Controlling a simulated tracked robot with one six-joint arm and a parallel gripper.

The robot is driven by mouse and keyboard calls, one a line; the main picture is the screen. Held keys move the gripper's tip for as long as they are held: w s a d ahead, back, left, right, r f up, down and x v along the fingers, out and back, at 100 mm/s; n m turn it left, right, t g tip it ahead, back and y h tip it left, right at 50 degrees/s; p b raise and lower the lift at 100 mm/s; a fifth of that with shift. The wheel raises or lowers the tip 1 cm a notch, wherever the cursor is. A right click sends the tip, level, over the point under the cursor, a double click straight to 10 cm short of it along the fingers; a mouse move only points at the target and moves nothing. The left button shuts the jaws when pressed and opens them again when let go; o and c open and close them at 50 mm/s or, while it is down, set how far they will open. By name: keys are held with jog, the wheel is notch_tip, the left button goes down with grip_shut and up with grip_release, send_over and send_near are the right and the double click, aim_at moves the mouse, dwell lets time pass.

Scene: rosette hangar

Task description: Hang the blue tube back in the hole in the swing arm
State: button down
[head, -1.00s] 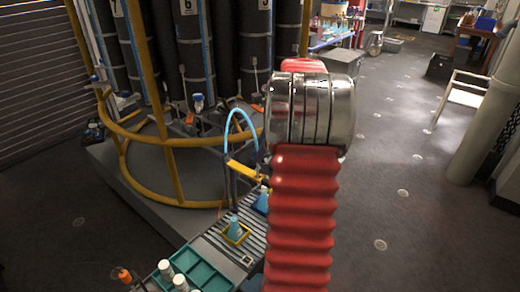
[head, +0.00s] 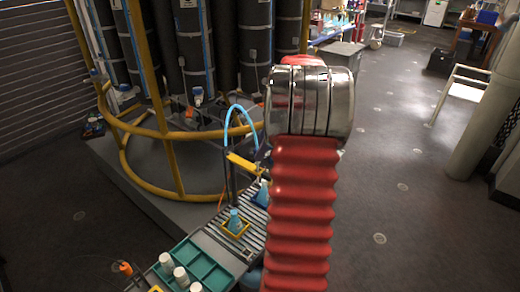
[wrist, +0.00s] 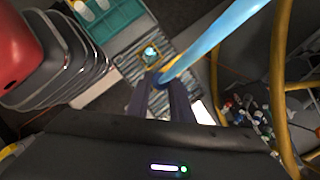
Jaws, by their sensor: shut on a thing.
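The blue tube (head: 230,118) arches above the conveyor in the head view. In the wrist view the blue tube (wrist: 220,38) runs from the upper right down to my gripper (wrist: 162,82), whose dark fingers are shut on its lower end. In the head view my red and metal arm hides most of the gripper. A yellow bar (head: 245,165), which looks like the swing arm, is at the tube's lower right end, close to the gripper. I cannot make out its hole or whether the tube is in it.
Below is a roller conveyor (head: 222,240) with a blue flask (head: 235,221) in a yellow holder. A green tray (head: 215,272) with white cups is at the near end. A yellow rail frame (head: 170,134) around tall black cylinders stands left.

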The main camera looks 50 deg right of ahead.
jog(key=shift+f, duration=2.75)
jog(key=c, duration=1.6)
grip_release()
jog(key=shift+o, duration=0.6)
